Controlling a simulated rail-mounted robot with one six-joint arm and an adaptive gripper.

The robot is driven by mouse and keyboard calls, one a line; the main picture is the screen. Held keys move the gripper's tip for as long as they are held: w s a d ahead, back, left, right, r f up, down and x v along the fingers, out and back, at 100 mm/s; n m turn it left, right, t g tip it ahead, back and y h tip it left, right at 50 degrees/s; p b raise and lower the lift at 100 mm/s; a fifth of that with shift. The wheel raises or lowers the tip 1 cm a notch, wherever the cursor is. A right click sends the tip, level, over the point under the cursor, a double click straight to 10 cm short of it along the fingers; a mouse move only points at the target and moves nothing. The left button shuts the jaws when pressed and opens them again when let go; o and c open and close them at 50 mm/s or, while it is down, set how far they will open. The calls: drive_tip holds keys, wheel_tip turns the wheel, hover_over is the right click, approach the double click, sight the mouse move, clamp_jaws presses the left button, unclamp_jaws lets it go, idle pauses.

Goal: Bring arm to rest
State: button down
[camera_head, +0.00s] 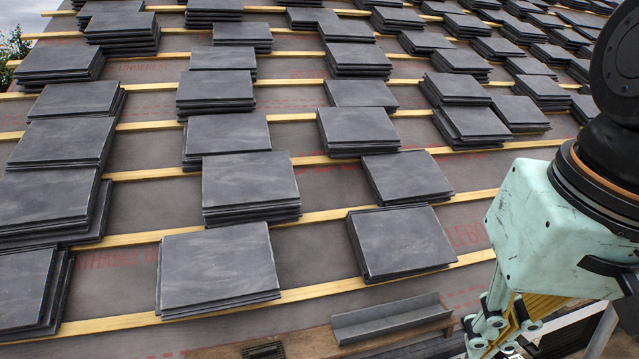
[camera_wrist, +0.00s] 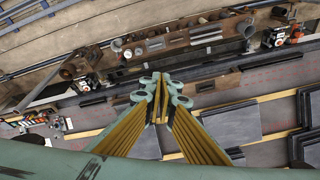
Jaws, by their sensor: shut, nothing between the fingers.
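My gripper (camera_head: 497,328) is at the lower right of the head view, its pale green housing above the roof's lower edge. Its linkage fingers hang down, partly cut off by the frame. In the wrist view my gripper (camera_wrist: 164,90) has its green and yellow fingers drawn together at the tips, with nothing held. It is apart from the slate stacks, the nearest being a stack (camera_head: 402,242) to its left in the head view.
Many stacks of dark slates (camera_head: 218,265) lie on the yellow battens (camera_head: 110,325) across the grey roof. A metal channel (camera_head: 390,318) sits on a wooden board (camera_head: 310,345) at the eave. The wrist view shows a bench (camera_wrist: 190,38) with tools.

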drive_tip(key=s+d+n, duration=0.1)
drive_tip(key=s, duration=0.5)
drive_tip(key=shift+h, duration=0.3)
drive_tip(key=shift+f, duration=0.1)
